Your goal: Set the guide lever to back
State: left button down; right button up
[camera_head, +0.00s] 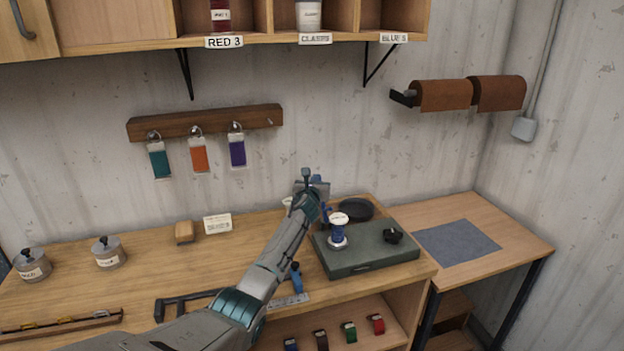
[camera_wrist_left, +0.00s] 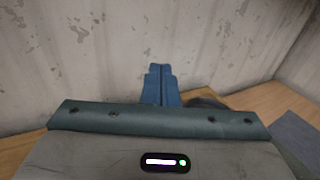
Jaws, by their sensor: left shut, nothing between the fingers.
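A small upright blue handle (camera_head: 296,278) stands at the bench's front edge, beside a pale marked plate (camera_head: 290,300). It may be the guide lever, but I cannot read its setting. My left gripper (camera_head: 317,178) is raised over the back of the bench, well beyond this handle and apart from it. In the left wrist view its blue fingers (camera_wrist_left: 160,85) are together, empty, and point toward the wall. My forearm passes close to the handle in the head view and may hide things behind it. My right gripper is out of view.
A green machine base (camera_head: 365,260) carries a blue spool (camera_head: 338,233) and black knob (camera_head: 393,236), right of my left arm. A black disc (camera_head: 355,209) lies behind. Grey tins (camera_head: 108,252) stand left. A shelf (camera_head: 340,38) hangs above. The bench's left middle is largely clear.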

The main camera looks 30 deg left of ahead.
pick_arm(q)
jog(key=s+d+r+p, duration=0.2)
jog(key=s+r, duration=0.4)
jog(key=s, duration=0.3)
jog(key=shift+d, duration=0.4)
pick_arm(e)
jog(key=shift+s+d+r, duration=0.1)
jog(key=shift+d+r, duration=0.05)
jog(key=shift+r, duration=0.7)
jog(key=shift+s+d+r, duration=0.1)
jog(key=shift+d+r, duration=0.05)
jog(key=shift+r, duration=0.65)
